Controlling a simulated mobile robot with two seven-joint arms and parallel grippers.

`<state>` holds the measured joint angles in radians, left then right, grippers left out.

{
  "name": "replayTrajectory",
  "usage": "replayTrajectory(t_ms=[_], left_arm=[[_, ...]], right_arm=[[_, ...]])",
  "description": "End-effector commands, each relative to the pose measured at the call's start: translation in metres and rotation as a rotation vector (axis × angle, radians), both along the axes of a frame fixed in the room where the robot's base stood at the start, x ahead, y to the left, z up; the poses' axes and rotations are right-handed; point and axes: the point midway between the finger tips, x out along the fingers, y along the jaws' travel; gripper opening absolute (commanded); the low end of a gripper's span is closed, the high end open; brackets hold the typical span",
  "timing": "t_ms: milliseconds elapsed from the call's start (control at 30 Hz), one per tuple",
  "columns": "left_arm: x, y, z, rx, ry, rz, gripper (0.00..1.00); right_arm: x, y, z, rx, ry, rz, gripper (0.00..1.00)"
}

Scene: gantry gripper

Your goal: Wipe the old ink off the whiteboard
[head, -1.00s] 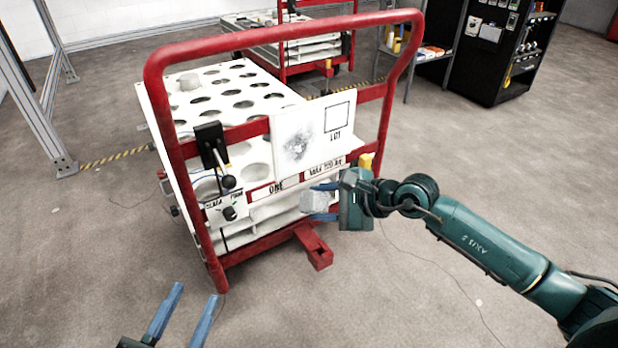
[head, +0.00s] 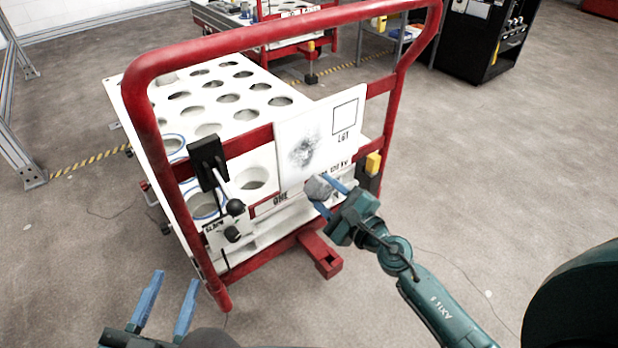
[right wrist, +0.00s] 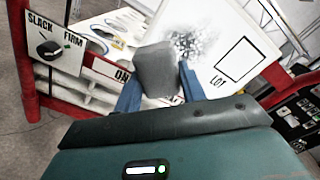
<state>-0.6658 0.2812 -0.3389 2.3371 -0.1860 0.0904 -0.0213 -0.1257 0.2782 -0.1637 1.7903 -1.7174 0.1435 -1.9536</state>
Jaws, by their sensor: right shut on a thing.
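The whiteboard (head: 335,125) is a white panel on the red cart frame, with a grey ink smudge (head: 304,152) on its left part and a printed square and "LOT" on its right. The smudge also shows in the right wrist view (right wrist: 192,42). My right gripper (head: 328,191) is shut on a grey block-like wiper (head: 318,187), also seen in the right wrist view (right wrist: 155,70). The wiper is at the board's lower edge, below the smudge; I cannot tell whether it touches the board. My left gripper (head: 168,305) is open and empty at the lower left, over the floor.
The red cart frame (head: 262,38) surrounds the board, with a white holed top (head: 210,110) behind it. A black lever (head: 210,160) and a slack/firm panel (right wrist: 62,45) are left of the board. Floor in front is clear.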

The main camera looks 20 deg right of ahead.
Motion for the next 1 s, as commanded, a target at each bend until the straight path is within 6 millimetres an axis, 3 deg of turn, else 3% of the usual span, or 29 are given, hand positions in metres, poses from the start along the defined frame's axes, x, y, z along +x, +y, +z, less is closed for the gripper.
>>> replayTrajectory(t_ms=[267, 700, 1000], left_arm=[[0.000, 0.000, 0.003, -0.006, -0.002, 0.006, 0.36], [-0.001, 0.000, 0.003, -0.001, -0.001, 0.007, 0.36], [-0.001, 0.000, 0.001, 0.004, 0.003, 0.005, 0.36]], right_arm=[[0.006, 0.003, 0.001, 0.004, -0.013, -0.001, 0.22], [0.046, 0.019, 0.000, 0.002, -0.013, 0.001, 0.22], [0.056, 0.023, 0.001, 0.002, -0.012, 0.002, 0.22]])
